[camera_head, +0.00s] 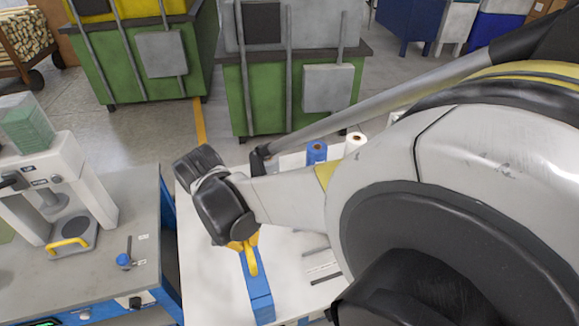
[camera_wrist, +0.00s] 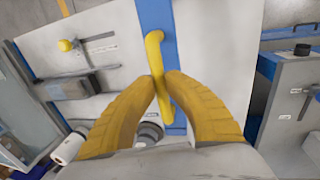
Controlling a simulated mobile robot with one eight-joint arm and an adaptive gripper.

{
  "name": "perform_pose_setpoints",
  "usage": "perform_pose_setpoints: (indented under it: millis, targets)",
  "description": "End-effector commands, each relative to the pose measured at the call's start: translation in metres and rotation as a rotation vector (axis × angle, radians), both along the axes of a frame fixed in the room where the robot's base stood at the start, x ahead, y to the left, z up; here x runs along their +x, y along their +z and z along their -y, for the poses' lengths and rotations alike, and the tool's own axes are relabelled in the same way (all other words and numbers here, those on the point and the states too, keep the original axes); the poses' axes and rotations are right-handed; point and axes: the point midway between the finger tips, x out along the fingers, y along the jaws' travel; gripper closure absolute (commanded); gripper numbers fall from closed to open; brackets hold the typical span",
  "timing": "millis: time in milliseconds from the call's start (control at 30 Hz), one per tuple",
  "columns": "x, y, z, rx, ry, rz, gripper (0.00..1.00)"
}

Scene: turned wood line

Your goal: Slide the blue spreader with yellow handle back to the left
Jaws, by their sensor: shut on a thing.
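The blue spreader (camera_head: 259,294) is a long bar lying on the white table. In the wrist view my gripper's two yellow fingers (camera_wrist: 165,82) close around the yellow handle (camera_wrist: 155,47), one on each side. The blue spreader (camera_wrist: 155,14) runs under the handle there, partly hidden by the fingers.
A grey press (camera_head: 55,190) with its own yellow handle stands on the left bench. A blue spool (camera_head: 316,152) and a white spool (camera_head: 355,141) are at the table's far edge. Thin metal strips (camera_head: 322,268) lie right of the spreader.

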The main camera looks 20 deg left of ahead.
Motion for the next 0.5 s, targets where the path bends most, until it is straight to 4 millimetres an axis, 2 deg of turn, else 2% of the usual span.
perform_pose_setpoints:
  millis: [400,433,500]
  targets:
    - [-0.0039,-0.0014,-0.0044,0.004,0.002,-0.005,1.0]
    - [-0.0039,-0.0013,-0.0045,0.005,0.002,-0.005,0.79]
    - [-0.0037,-0.0013,-0.0044,0.004,0.002,-0.005,0.62]
